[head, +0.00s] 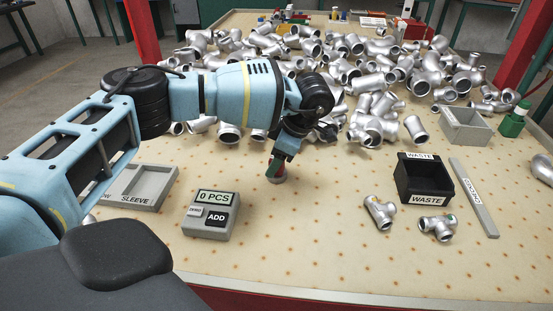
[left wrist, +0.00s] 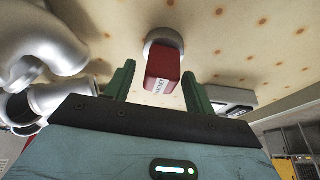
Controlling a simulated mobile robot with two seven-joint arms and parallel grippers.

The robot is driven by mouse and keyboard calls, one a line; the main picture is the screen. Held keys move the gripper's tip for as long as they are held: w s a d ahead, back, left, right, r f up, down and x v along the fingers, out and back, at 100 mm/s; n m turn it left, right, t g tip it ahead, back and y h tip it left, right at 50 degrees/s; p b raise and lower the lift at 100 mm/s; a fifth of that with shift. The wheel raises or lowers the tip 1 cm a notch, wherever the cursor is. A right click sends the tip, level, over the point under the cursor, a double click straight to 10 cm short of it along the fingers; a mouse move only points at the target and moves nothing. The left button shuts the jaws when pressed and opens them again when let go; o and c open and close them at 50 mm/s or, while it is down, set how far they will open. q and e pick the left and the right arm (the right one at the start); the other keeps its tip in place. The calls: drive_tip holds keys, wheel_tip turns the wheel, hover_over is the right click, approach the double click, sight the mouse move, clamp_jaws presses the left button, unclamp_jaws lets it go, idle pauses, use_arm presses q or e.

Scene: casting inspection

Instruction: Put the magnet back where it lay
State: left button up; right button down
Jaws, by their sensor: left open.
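The magnet is a dark red block with a white label and a round grey base. In the left wrist view the magnet (left wrist: 163,68) stands with its base on the tan perforated table. My left gripper (left wrist: 159,76) is open, with one green finger on each side of the red block and visible gaps between. In the head view my left gripper (head: 277,162) points down at the table's middle, over the magnet (head: 278,179), which it partly hides. My right gripper is in neither view.
A grey counter (head: 209,214) reading 0 PCS and a sleeve tray (head: 152,206) lie left. A heap of metal fittings (head: 385,104) covers the back. At right are a black waste bin (head: 401,184), two fittings (head: 438,228), a labelled grey bar (head: 474,199) and a grey box (head: 467,139). The front middle is clear.

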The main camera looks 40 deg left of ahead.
sight(286, 171)
use_arm(q)
drive_tip(key=shift+f+b, duration=0.15)
drive_tip(key=shift+b, duration=0.2)
drive_tip(key=a+v, duration=0.1)
drive_tip(key=v, duration=0.7)
drive_tip(key=shift+w, duration=0.2)
drive_tip(key=shift+d+r+p, duration=0.1)
drive_tip(key=shift+r+p, duration=0.15)
drive_tip(key=shift+p, duration=0.1)
